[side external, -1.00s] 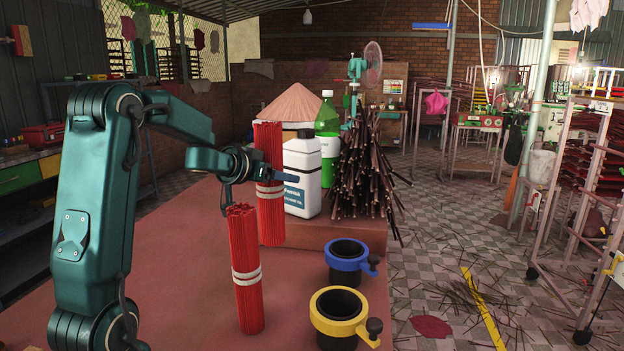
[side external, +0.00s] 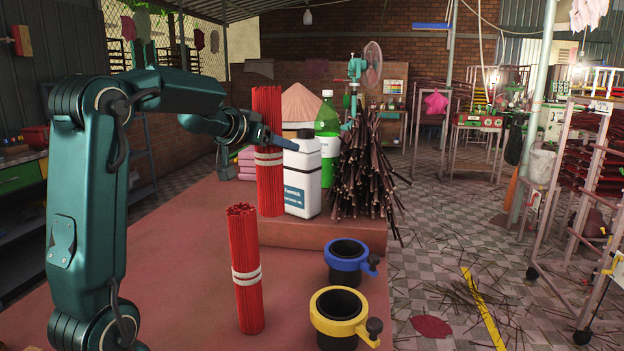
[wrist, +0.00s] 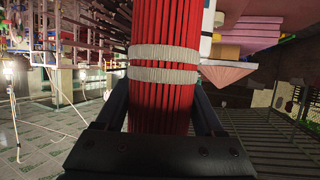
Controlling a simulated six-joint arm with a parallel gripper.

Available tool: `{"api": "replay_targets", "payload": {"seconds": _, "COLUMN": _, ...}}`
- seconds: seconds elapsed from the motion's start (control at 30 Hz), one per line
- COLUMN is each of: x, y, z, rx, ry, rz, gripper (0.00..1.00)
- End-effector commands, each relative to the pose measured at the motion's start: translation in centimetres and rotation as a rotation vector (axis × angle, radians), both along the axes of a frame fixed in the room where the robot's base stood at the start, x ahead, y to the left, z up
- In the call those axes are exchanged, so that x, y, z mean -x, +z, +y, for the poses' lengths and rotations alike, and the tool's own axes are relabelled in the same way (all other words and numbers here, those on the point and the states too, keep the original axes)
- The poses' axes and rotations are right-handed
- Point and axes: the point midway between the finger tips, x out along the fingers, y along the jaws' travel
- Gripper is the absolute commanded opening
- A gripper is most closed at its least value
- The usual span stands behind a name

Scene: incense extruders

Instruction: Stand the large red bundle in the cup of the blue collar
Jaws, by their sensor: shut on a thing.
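The large red bundle (side external: 268,185), tied with two white bands, is upright in my gripper (side external: 270,138). My gripper is shut on it above the bands, and its lower end appears clear of the table. In the wrist view the red bundle (wrist: 160,110) fills the space between the fingers of my gripper (wrist: 165,95). The blue collar (side external: 347,264), with a dark open cup, stands to the right and nearer the camera than the held bundle. The cup looks empty.
A shorter red bundle (side external: 246,300) stands on the red table (side external: 180,290). A yellow collar (side external: 338,318) stands in front of the blue one.

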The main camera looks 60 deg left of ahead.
Motion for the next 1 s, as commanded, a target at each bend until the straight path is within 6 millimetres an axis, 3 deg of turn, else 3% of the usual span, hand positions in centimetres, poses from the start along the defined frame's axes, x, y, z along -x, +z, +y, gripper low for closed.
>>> {"api": "replay_targets", "payload": {"seconds": 0.6, "x": 0.0, "y": 4.6, "z": 0.0, "rx": -0.002, "ry": 0.002, "rz": -0.002, "gripper": 0.0}}
{"api": "replay_targets", "payload": {"seconds": 1.0, "x": 0.0, "y": 4.9, "z": 0.0, "rx": -0.001, "ry": 0.004, "rz": -0.002, "gripper": 0.0}}
